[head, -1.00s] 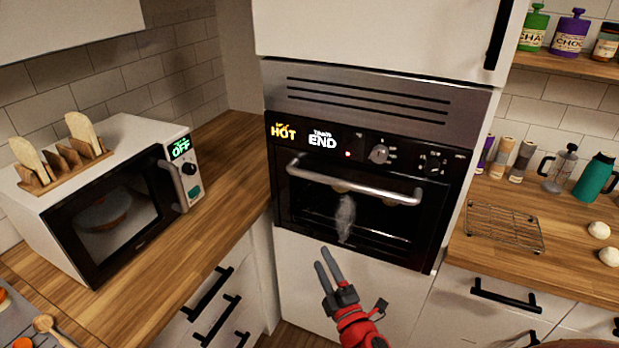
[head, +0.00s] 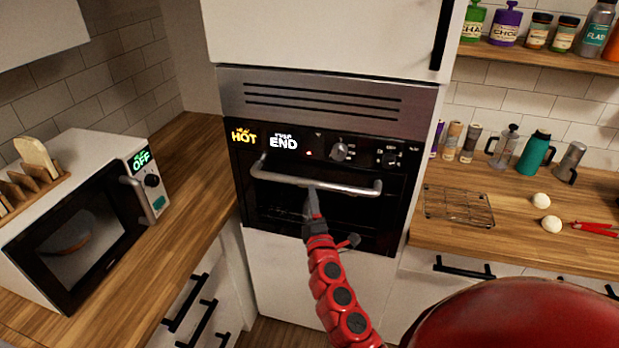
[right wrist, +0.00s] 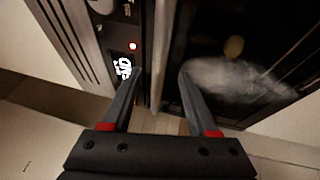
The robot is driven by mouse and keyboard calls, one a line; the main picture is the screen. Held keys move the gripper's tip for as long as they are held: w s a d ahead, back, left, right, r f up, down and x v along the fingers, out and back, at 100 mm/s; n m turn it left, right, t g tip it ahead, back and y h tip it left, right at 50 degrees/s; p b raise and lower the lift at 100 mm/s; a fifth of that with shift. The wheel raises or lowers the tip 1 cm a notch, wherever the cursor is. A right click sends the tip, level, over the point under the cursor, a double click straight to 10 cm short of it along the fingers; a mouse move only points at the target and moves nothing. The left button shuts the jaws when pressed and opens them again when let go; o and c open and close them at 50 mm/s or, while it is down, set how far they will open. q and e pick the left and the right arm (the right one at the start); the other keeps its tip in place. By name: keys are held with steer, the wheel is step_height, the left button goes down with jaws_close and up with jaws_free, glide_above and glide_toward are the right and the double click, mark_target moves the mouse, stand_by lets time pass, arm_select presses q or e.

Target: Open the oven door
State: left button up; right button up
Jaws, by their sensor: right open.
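The oven (head: 325,160) is built into the tall white cabinet, and its dark glass door looks shut. A curved silver handle (head: 345,187) runs across the top of the door. My right gripper (head: 313,192) is at the middle of the handle, its fingers partly hidden by overlap in the head view. In the right wrist view, the open fingers (right wrist: 160,75) lie on either side of the silver handle bar (right wrist: 159,45), with gaps beside it. Whitish steam shows over the door glass (right wrist: 235,80). My left gripper is not in view.
The oven panel shows HOT and END, with knobs (head: 339,152) to the right. A microwave (head: 75,215) stands on the left counter. A wire rack (head: 458,205), white balls and a green flask (head: 534,153) are on the right counter. Drawers with black handles (head: 186,303) flank the oven.

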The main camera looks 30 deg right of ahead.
mark_target(310, 183)
steer(key=x, duration=0.6)
steer(key=shift+w+d+p, duration=0.1)
steer(key=shift+w+p, duration=0.15)
steer(key=shift+p, duration=0.15)
jaws_close()
stand_by(1.0)
